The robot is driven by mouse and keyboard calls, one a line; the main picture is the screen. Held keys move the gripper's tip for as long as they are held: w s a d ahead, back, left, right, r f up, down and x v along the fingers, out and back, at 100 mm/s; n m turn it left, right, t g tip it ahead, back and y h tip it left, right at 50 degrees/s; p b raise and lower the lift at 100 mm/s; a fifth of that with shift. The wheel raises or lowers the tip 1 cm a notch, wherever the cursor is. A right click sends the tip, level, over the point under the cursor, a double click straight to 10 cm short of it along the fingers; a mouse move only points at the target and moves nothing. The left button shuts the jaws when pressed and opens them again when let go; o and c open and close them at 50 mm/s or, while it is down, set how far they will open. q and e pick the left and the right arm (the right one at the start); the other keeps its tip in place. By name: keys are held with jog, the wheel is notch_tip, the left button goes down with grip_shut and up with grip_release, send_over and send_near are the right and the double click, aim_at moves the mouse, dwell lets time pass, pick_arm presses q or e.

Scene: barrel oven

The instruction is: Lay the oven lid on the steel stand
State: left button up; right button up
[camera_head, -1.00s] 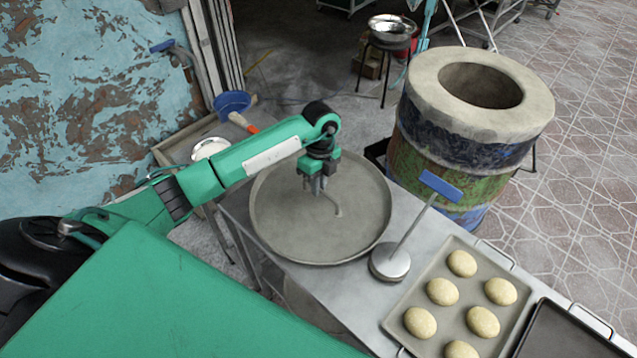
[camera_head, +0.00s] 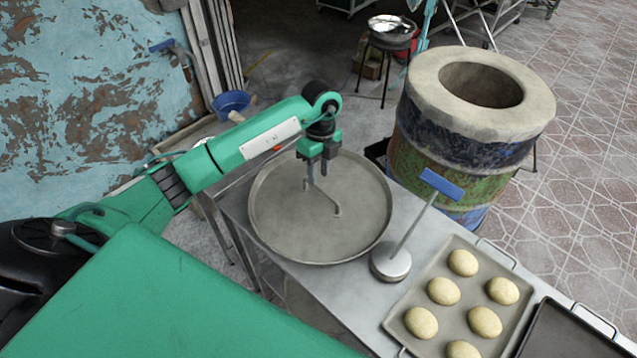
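The oven lid (camera_head: 270,230) is a large round grey disc with a raised rim and a thin bent bar handle (camera_head: 325,200) in its middle. It lies flat on the steel stand (camera_head: 340,305), near its far left end. My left gripper (camera_head: 317,178) points down above the lid, by the far left end of the handle. Its two fingers are apart, with nothing seen held between them. The lid hides much of the stand's top on that side. My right gripper is out of view.
A blue-handled tool with a round steel base (camera_head: 390,265) stands just right of the lid. A tray of pale dough balls (camera_head: 430,280) and a dark tray (camera_head: 565,335) sit farther right. The barrel oven (camera_head: 475,125) stands behind, its top open. A stool with a metal bowl (camera_head: 390,35) is farther back.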

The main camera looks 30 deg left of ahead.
pick_arm(q)
notch_tip(320, 180, up, 8)
jog(key=w, duration=0.1)
jog(key=shift+w+a+f+b, duration=0.15)
jog(key=shift+a+f+b, duration=0.05)
jog(key=shift+b, duration=0.25)
jog(key=shift+f, duration=0.1)
